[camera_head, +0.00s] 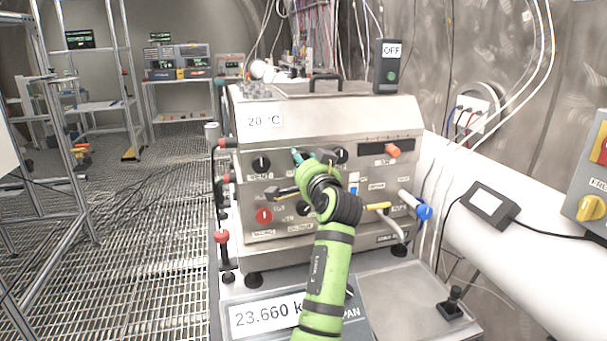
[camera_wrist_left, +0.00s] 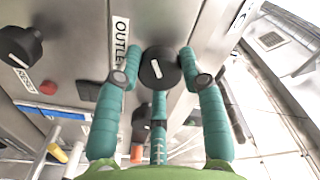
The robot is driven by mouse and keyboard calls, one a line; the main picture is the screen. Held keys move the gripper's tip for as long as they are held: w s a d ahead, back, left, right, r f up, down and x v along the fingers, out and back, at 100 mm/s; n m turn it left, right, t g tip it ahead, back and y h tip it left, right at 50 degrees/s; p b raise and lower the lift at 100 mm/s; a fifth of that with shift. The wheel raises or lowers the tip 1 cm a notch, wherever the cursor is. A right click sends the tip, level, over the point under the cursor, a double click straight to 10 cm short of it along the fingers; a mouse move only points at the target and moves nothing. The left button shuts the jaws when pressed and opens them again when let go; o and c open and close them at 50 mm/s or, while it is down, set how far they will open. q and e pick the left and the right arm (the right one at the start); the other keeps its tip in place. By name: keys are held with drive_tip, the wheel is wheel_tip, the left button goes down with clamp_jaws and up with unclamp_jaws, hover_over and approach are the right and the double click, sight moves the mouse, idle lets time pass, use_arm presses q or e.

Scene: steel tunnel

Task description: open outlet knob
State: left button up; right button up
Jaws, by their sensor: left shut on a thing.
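The outlet knob (camera_wrist_left: 160,67) is a round black knob with a white mark on its face, next to an OUTLET label (camera_wrist_left: 121,42) on the steel panel in the left wrist view. My left gripper (camera_wrist_left: 161,60) has teal fingers, shut around this knob with fingers on both sides and one below. In the head view my green arm reaches up to the front panel of the steel machine (camera_head: 330,115), and its gripper (camera_head: 310,165) is at the panel's middle. The hand hides the knob there. My right gripper is in neither view.
Other black knobs sit on the panel, one at left (camera_head: 261,163). A white pipe (camera_head: 520,235) runs at right. Grated floor (camera_head: 130,240) is open at left.

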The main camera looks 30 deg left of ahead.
use_arm(q)
drive_tip(key=shift+r+n+b, duration=0.1)
drive_tip(key=shift+n+b, duration=2.7)
drive_tip(key=shift+n, duration=1.4)
drive_tip(key=o, duration=1.1)
drive_tip(key=shift+o, duration=0.2)
